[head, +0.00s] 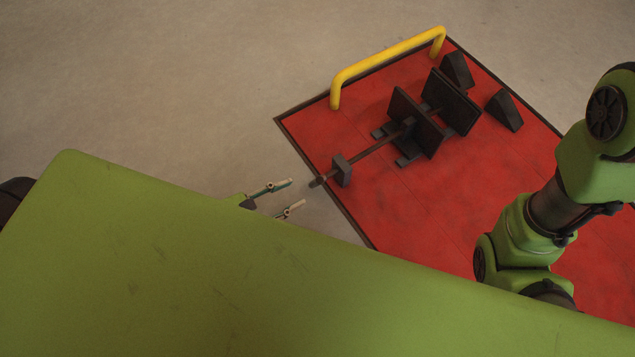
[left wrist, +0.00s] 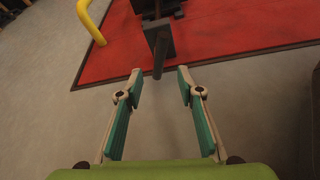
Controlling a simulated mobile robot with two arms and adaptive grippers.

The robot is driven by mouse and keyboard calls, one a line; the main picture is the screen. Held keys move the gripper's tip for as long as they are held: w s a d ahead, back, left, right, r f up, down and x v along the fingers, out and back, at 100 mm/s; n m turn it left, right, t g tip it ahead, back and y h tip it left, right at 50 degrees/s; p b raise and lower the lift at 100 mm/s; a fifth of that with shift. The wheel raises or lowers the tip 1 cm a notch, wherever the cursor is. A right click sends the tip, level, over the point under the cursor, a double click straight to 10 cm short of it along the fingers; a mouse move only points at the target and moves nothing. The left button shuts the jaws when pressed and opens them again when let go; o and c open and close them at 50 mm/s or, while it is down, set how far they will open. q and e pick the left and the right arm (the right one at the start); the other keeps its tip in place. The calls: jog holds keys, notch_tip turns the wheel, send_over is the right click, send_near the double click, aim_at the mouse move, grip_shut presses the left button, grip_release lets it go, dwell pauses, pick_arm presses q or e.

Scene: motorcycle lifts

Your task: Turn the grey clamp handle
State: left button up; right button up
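The clamp (head: 417,122) has two dark upright plates on a long rod. The rod runs through a grey block (head: 342,170) near the lift's edge. Its dark outer end (head: 317,182) sticks out past the edge and seems to be the clamp handle. In the left wrist view the handle (left wrist: 158,61) points toward me, its end lined up between the fingertips. My left gripper (head: 297,192) is open and empty, its tips just short of the rod end in the head view. The left gripper also shows in the left wrist view (left wrist: 160,74). My right gripper is out of view.
The red lift platform (head: 430,215) has a dark rim. A yellow bar (head: 388,66) stands along its far edge. Dark wedges (head: 505,110) lie beyond the plates. Bare concrete floor (head: 170,90) surrounds the near and left sides. My right arm is over the platform's right side.

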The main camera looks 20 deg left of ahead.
aim_at(313, 184)
pick_arm(q)
jog(key=b+x, duration=0.2)
jog(key=x, duration=0.8)
jog(key=shift+a, duration=0.1)
jog(key=shift+c, duration=0.4)
